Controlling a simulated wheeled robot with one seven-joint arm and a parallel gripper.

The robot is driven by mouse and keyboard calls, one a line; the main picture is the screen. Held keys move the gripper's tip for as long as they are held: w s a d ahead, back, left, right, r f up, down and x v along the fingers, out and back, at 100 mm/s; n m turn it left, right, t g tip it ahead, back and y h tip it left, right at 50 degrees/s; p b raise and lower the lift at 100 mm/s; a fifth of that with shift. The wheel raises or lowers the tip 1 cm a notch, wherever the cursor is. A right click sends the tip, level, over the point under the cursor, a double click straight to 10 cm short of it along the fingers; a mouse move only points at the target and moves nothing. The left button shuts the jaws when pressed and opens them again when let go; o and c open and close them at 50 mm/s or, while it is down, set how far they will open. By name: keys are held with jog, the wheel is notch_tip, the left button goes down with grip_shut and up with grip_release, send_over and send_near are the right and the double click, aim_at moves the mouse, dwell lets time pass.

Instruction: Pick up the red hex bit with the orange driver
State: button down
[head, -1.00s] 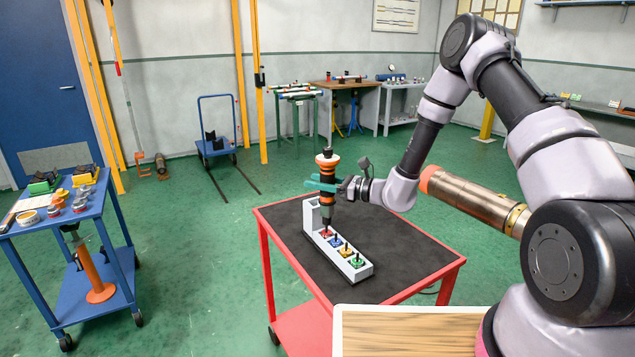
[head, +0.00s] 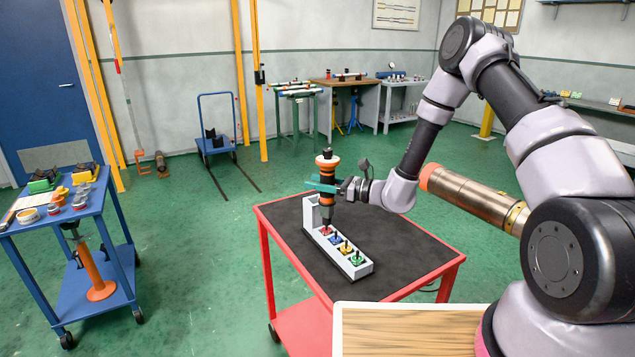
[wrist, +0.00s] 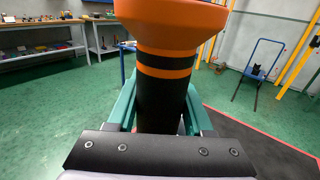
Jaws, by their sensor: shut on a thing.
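My gripper (head: 325,184) is shut on the orange driver (head: 327,171), which has an orange and black body and stands upright, tip down. In the wrist view the driver (wrist: 165,62) fills the space between the green fingers. The red hex bit (head: 326,231) sits in the slot of the grey bit rack (head: 362,270) nearest the rack's tall end. The driver's tip is right over the red bit; I cannot tell whether they touch. Blue (head: 335,239), yellow (head: 345,248) and green (head: 356,258) bits stand in a row beside it.
The rack stands on a red cart (head: 420,262) with a dark top, otherwise clear. A wooden-topped surface (head: 410,330) is in front. A blue cart (head: 70,235) with parts stands at the left.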

jog(key=shift+f, duration=1.15)
dwell(1.1)
